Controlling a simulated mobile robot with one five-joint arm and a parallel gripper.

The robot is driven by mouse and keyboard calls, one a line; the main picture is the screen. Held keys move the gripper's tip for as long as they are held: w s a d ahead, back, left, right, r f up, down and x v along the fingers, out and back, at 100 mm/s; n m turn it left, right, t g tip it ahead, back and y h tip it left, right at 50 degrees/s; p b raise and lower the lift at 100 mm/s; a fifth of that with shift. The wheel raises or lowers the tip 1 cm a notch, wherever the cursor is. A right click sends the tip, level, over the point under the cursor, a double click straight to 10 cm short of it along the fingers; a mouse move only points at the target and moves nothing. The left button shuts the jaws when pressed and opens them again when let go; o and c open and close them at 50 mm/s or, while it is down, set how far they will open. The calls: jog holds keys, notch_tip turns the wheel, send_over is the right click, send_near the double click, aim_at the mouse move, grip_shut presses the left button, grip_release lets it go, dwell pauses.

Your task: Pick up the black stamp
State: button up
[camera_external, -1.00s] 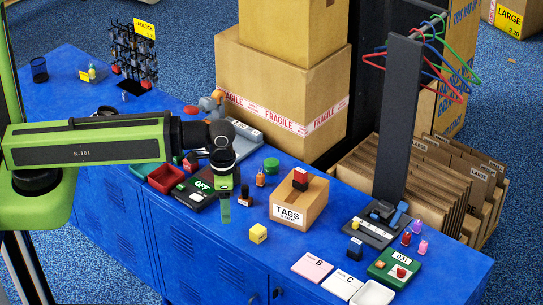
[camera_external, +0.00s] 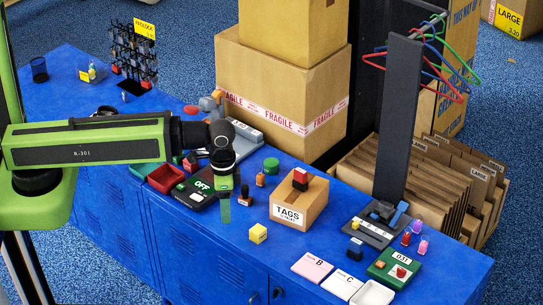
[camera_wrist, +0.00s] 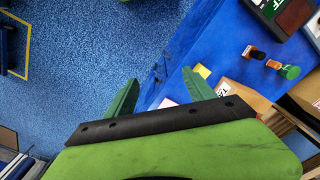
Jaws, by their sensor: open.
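A small black stamp (camera_external: 244,198) with a brownish top stands on the blue counter, just right of my gripper in the external view. It also shows in the wrist view (camera_wrist: 256,54), at the upper right, outside the space between my fingers. My gripper (camera_external: 224,204) points down above the counter near its front edge, beside the stamp and apart from it. In the wrist view, its two green fingers (camera_wrist: 160,92) are spread with nothing between them.
A red tray (camera_external: 166,178) lies left.

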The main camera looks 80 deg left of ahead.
jog(key=shift+o, duration=0.4)
jog(key=n+t+y+b, duration=0.1)
jog(key=n+b, duration=0.5)
jog(key=n, duration=0.3)
send_over(246, 194)
jog(key=s, duration=0.1)
notch_tip(246, 194, down, 5)
jog(key=f+b, duration=0.4)
jog(key=a+f+b, duration=0.1)
jog(key=f+b, duration=0.3)
jog(key=w+f+b, duration=0.1)
jog(key=f+b, duration=0.3)
jog(key=shift+a+f, duration=0.15)
jog(key=shift+f, duration=0.2)
jog(key=shift+r, duration=0.1)
notch_tip(246, 194, down, 6)
jog(key=b, duration=0.5)
jog(key=shift+r, duration=0.45)
jog(key=shift+c, duration=0.4)
grip_shut()
